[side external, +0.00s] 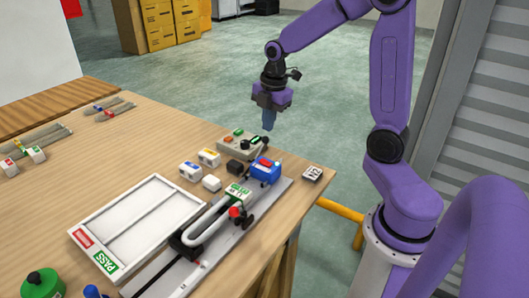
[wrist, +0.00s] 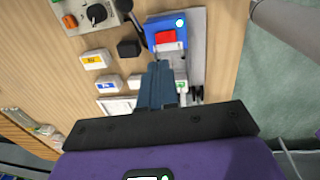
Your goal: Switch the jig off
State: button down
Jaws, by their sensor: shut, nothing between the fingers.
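The jig is a long grey plate (side external: 205,262) along the table's right edge, carrying a curved white tube (side external: 208,229) with a green-and-white label. A blue box (side external: 265,172) with a red top part stands at its far end; in the wrist view the blue box (wrist: 153,28) and its red part (wrist: 165,37) lie just beyond my fingertips. Whether the red part is a switch, and its position, I cannot tell. My gripper (side external: 268,127) points down, shut and empty, above the table's far end, apart from the box. In the wrist view my fingers (wrist: 163,68) hide part of the jig.
A grey control box (side external: 238,146) with coloured buttons and a black-knobbed lever stands beside the blue box. Small white blocks (side external: 190,171) and a black block (side external: 234,167) lie nearby. A white PASS tray (side external: 140,218) lies left of the jig. The table's far edge is close.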

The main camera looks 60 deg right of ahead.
aim_at(265, 161)
jog(key=f, duration=0.3)
jog(key=w+f, duration=0.1)
jog(key=f, duration=0.7)
jog(key=shift+w, duration=0.15)
jog(key=shift+w+f+g, duration=0.15)
jog(key=shift+f+g, duration=0.05)
jog(key=shift+g, duration=0.1)
jog(key=shift+s+f, duration=0.1)
jog(key=shift+s, duration=0.1)
jog(key=shift+s, duration=0.1)
